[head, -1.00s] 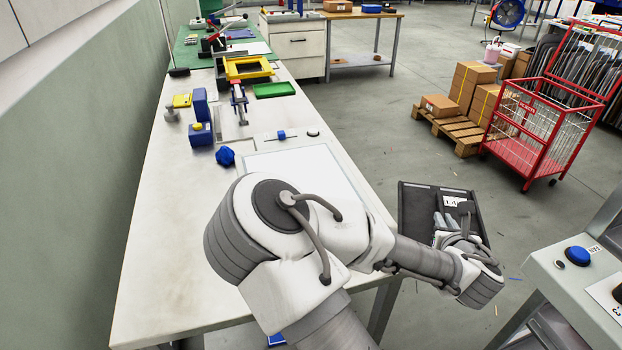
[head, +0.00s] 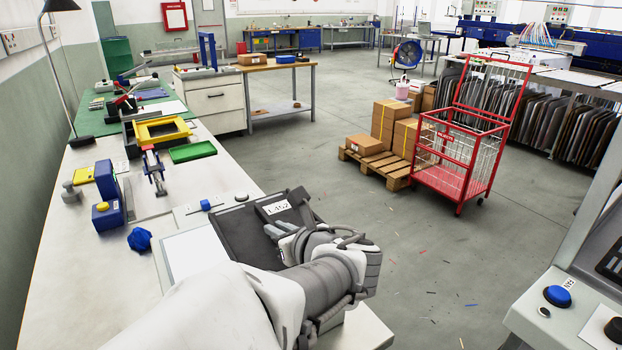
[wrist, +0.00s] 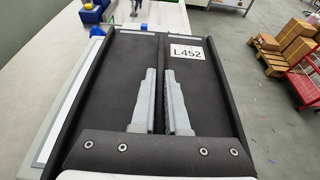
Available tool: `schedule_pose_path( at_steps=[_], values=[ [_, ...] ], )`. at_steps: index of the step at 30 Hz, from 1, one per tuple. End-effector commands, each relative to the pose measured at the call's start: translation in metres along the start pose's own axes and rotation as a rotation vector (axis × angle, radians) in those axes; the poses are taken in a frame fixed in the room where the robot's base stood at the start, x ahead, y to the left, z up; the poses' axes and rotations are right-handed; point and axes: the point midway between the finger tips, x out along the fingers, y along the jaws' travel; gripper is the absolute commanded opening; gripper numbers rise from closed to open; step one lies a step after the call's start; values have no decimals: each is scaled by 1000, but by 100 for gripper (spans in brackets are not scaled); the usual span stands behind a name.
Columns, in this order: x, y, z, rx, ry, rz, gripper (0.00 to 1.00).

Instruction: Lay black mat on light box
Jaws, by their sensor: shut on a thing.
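The black mat (head: 245,227) is a dark flat panel with raised side edges, a centre rib and a white L452 label. In the wrist view the mat (wrist: 100,85) fills the middle. My gripper (wrist: 161,80) is shut on its centre rib; in the head view the gripper (head: 281,231) is partly hidden by my arm. The light box (head: 190,254) is a white-topped panel on the bench. The mat is above its right side and the bench's right edge. A strip of the light box (wrist: 62,125) shows left of the mat. My arm hides its near part.
A blue faceted knob (head: 139,239) and blue blocks (head: 107,208) stand left of the light box. A green tray (head: 193,151) and yellow frame (head: 162,131) lie farther back. A control panel with a blue button (head: 557,296) is at right. Open floor lies between.

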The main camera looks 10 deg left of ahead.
Motion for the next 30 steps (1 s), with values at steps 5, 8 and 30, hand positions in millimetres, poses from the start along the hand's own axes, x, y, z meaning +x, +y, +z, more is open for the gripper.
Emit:
schedule_pose_path(
  at_steps=[5,8,30],
  values=[
    [38,30,-15,-5,-1,2,0],
    [57,44,-21,-5,-1,1,0],
    [103,69,-65,2,-2,-2,0]
  ],
)
